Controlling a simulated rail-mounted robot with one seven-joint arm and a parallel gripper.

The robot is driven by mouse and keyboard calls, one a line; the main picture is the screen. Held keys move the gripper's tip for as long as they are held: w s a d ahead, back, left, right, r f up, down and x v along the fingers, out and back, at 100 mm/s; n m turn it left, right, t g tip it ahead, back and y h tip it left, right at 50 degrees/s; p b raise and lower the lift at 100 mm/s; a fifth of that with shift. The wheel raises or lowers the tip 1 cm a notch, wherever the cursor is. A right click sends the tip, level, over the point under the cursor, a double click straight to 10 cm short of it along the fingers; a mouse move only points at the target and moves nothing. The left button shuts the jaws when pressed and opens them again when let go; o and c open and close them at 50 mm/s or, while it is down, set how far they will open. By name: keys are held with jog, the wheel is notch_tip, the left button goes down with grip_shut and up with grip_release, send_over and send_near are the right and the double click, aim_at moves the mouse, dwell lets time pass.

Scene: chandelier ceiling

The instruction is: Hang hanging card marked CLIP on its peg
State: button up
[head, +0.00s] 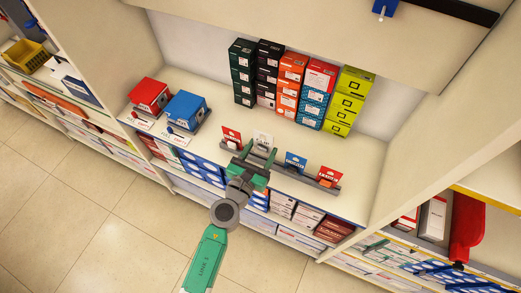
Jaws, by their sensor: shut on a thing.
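My gripper (258,154) is low over the front of the shelf, shut on what appears to be the white card (263,138), which stands upright at its fingertips. The card is in a row on a dark grey rail (282,171). A red card (231,135) is to its left; a blue card (295,161) and an orange-red card (328,175) are to its right. The lettering is too small to read, so I cannot tell which one is marked CLIP. The fingers and wrist hide part of the rail. I cannot make out a peg with certainty.
Stacked cartons (290,85) stand at the back of the shelf. A red box (149,95) and a blue box (187,109) sit on stands at the left. A pale panel (300,25) overhangs the top, with a small blue fitting (384,8). White uprights flank the bay.

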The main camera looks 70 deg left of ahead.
jog(key=r+v, duration=0.1)
jog(key=v, duration=0.9)
jog(key=shift+r, duration=0.2)
